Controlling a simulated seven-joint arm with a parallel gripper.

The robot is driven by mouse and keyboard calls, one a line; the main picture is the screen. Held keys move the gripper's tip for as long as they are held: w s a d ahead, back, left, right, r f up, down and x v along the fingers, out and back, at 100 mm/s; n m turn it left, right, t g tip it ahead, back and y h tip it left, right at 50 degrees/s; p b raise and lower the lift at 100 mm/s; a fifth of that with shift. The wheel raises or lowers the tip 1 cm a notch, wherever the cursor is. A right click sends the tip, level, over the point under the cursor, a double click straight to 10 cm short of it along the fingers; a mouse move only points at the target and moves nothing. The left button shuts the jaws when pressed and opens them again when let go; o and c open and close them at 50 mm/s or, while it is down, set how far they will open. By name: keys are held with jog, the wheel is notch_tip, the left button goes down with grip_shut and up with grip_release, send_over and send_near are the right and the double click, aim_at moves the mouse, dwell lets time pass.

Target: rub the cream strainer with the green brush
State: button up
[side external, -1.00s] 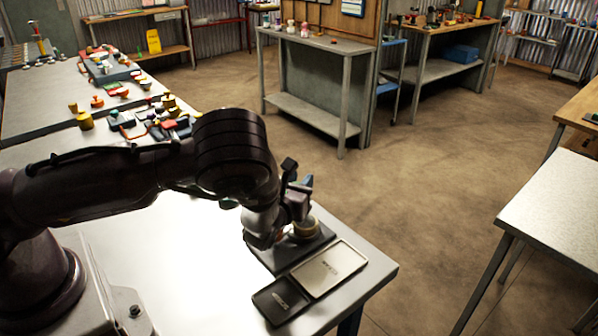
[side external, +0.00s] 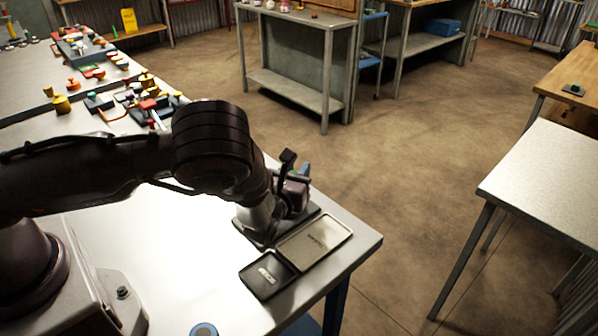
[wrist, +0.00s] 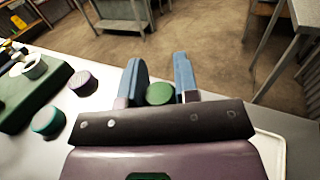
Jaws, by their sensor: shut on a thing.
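My gripper (wrist: 158,90) is shut on the green brush (wrist: 159,93), whose round green top shows between the two blue fingers in the wrist view. The brush's lower part is hidden behind my gripper's body. In the side view my gripper (side external: 298,185) is low over the dark board near the table's right corner. A cream ring-shaped piece (wrist: 34,67), possibly the cream strainer, sits on a dark green block at the left of the wrist view. I cannot tell what lies under the brush or whether it touches anything.
A cream tray (side external: 315,241) and a small black tray (side external: 267,275) lie in front of my gripper near the table edge. A purple-sided round piece (wrist: 83,83) and a teal round piece (wrist: 48,121) stand left of it. Bare floor lies beyond.

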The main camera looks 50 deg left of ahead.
jog(key=a, duration=0.4)
jog(key=shift+s, duration=0.25)
notch_tip(320, 180, up, 8)
dwell(0.4)
dwell(0.4)
